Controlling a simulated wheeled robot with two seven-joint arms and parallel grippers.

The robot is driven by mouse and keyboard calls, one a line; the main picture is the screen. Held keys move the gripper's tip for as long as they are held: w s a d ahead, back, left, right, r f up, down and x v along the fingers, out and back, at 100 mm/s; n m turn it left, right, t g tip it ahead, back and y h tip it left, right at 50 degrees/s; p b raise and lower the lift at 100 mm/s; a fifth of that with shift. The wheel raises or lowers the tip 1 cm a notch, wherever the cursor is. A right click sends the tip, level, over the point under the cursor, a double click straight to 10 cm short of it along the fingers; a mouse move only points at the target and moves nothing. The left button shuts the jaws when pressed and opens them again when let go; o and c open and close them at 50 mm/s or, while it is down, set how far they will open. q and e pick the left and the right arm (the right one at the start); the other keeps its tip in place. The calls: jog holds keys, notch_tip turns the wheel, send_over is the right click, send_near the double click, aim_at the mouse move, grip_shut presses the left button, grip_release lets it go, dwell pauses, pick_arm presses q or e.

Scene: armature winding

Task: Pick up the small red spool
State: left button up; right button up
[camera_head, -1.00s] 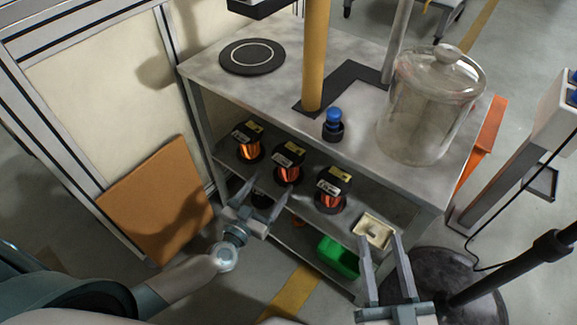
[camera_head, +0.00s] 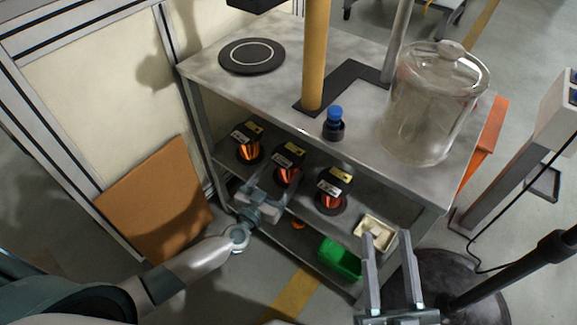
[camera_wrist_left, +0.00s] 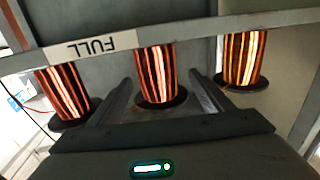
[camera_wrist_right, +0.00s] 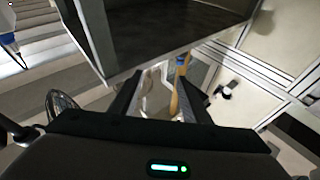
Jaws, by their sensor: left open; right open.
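Three black-flanged spools stand in a row on the middle shelf. The left spool (camera_head: 248,146) has orange wire, and the middle spool (camera_head: 289,165) and right spool (camera_head: 333,190) have redder wire. I cannot tell which one is the small red spool. My left gripper (camera_head: 270,184) is open in front of the middle spool. In the left wrist view, the middle spool (camera_wrist_left: 155,75) stands upright between the open fingers (camera_wrist_left: 160,95), which are apart from it. My right gripper (camera_head: 386,240) is open and empty at the cart's front right corner; its fingers also show in the right wrist view (camera_wrist_right: 160,95).
The cart's top (camera_head: 225,85) overhangs the spools. A rail labelled FULL (camera_wrist_left: 92,48) crosses in front of them. A glass jar (camera_head: 432,110) stands on top.

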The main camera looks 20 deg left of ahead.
aim_at(283, 172)
pick_arm(q)
jog(key=w, duration=0.1)
jog(key=w+d+b, duration=0.1)
jog(key=w, duration=0.1)
jog(key=shift+f, duration=0.1)
jog(key=shift+w+d, duration=0.1)
jog(key=shift+w, duration=0.5)
pick_arm(e)
jog(key=r+t, duration=0.1)
jog(key=s+r, duration=0.1)
jog(key=r+t, duration=0.1)
jog(key=r, duration=0.1)
jog(key=shift+s+d+t+y, duration=0.3)
jog(key=shift+s+d, duration=0.1)
pick_arm(q)
grip_shut()
